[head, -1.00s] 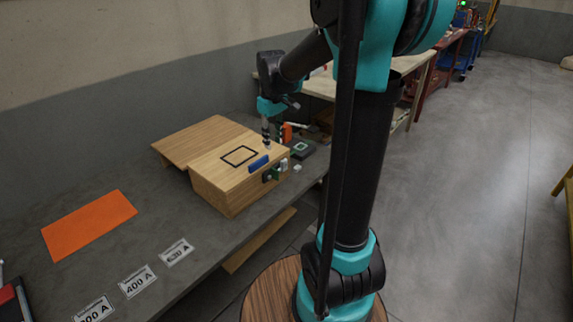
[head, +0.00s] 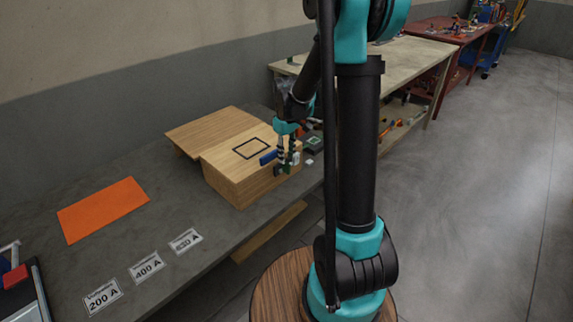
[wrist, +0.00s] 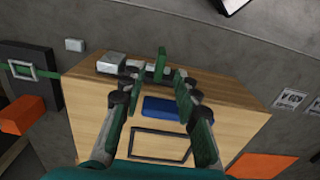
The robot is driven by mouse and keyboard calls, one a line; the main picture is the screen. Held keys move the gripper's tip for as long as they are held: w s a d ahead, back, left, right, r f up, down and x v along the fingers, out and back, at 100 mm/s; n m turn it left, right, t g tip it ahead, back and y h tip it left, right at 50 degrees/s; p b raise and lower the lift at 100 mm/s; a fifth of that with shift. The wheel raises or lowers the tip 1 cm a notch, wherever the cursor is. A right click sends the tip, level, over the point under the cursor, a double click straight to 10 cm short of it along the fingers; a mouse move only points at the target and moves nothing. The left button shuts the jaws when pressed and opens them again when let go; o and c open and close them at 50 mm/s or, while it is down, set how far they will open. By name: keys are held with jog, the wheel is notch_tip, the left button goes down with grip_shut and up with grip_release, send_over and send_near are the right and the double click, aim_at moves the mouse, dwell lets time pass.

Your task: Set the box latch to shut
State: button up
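The wooden box (head: 235,183) stands on the grey bench; its top bears a black square outline and a blue bar (head: 268,158). The bar also shows in the wrist view (wrist: 164,108). At the box's front edge is the latch, with an upright green lever (wrist: 160,62) and a grey block (wrist: 111,62) beside it. In the head view my gripper (head: 287,165) is over this edge and partly hides the latch. In the wrist view my gripper (wrist: 156,82) is open, its fingers on either side of the lever's line. I cannot tell whether they touch it.
A wooden board (head: 198,134) adjoins the box at the back. An orange sheet (head: 103,208) and rating labels (head: 147,266) lie to the left. A dark device with a green strap (wrist: 27,72) and a small white block (wrist: 75,44) are near the box.

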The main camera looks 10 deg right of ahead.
aim_at(286, 164)
jog(key=shift+f, duration=2.4)
jog(key=shift+c, duration=0.6)
grip_shut()
